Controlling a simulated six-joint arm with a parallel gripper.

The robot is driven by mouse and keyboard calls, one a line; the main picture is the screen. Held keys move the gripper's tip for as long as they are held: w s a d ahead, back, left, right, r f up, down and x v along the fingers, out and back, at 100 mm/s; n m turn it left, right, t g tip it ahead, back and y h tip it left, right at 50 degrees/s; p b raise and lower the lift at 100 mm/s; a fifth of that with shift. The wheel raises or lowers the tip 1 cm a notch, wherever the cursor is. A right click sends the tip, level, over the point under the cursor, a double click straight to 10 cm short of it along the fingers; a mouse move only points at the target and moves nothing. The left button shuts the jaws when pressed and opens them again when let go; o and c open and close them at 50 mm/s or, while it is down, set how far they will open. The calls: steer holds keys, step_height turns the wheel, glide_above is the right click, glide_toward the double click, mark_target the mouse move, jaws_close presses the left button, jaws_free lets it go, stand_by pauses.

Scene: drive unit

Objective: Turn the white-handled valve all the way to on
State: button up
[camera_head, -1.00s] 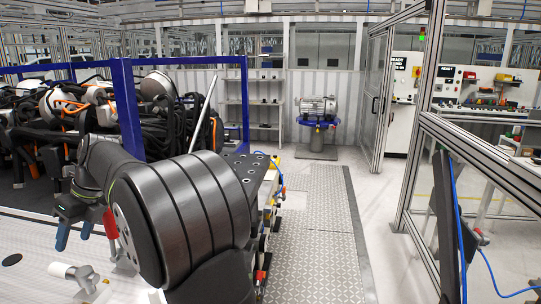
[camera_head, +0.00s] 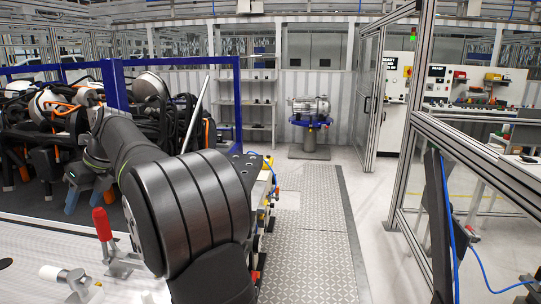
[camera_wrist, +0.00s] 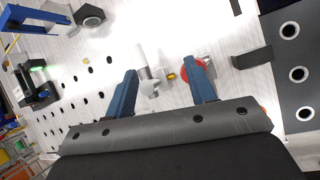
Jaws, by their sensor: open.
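The valve's white handle (camera_head: 50,272) points left from its metal body (camera_head: 76,281) on the light work surface at the lower left of the head view. In the wrist view the white handle (camera_wrist: 142,60) and metal body (camera_wrist: 150,88) appear between my fingers, beyond them. My gripper (camera_head: 85,203) is open and empty, behind and above the valve in the head view. In the wrist view both blue fingers of my gripper (camera_wrist: 165,67) are apart, and no contact with the valve shows. My arm covers part of the surface right of the valve.
A red-handled clamp (camera_head: 103,224) stands just behind and right of the valve; its red part (camera_wrist: 193,70) shows by my right finger in the wrist view. A blue bracket (camera_wrist: 28,20) and a dark block with a green light (camera_wrist: 38,92) lie left. The perforated plate between is mostly clear.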

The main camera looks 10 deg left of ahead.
steer(key=s+d+r+n+g+h, duration=0.1)
steer(key=s+d+r, duration=0.1)
steer(key=s, duration=0.3)
glide_toward(54, 274)
steer(key=shift+n, duration=0.3)
steer(key=x, duration=0.5)
steer(key=w+x, duration=0.1)
steer(key=x, duration=0.2)
steer(key=shift+a+f, duration=0.25)
steer(key=shift+f, duration=0.15)
steer(key=shift+s+a+f+g, duration=0.1)
steer(key=shift+s+f+g, duration=0.05)
steer(key=shift+f+g, duration=0.15)
steer(key=shift+s+n+g+h, duration=0.3)
steer(key=shift+s+n+h, duration=0.15)
steer(key=shift+n, duration=0.65)
